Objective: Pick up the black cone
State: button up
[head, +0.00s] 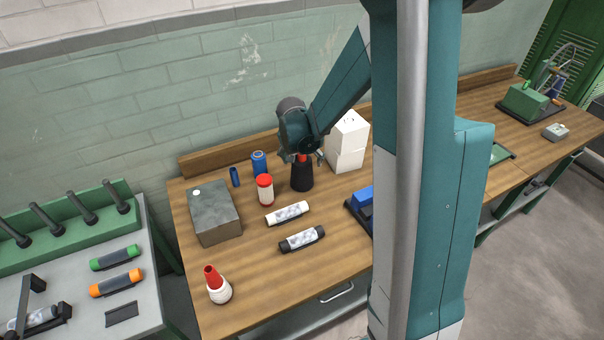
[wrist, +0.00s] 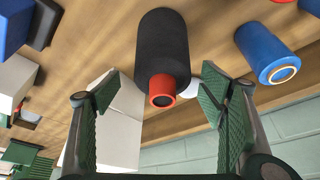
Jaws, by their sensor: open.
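The black cone (head: 302,178) stands upright on the wooden workbench in the head view, with a red tip on top. In the wrist view the black cone (wrist: 162,45) shows upside down at top centre, its red tip (wrist: 163,88) pointing towards the camera. My gripper (head: 302,159) is directly above the cone and hides part of its top. In the wrist view my gripper (wrist: 160,98) is open, with one green finger at each side of the red tip. Clear gaps show between the fingers and the cone, and nothing is held.
A red-capped white bottle (head: 265,190) and a blue cylinder (head: 259,163) stand left of the cone. The bench's front left is mostly clear.

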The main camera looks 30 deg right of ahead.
jog(key=shift+f, duration=0.1)
dwell(0.3)
jog(key=shift+x, duration=2.55)
jog(key=shift+w+a, duration=0.1)
jog(key=shift+c, duration=0.5)
jog(key=c, duration=1.3)
jog(key=shift+r, duration=5)
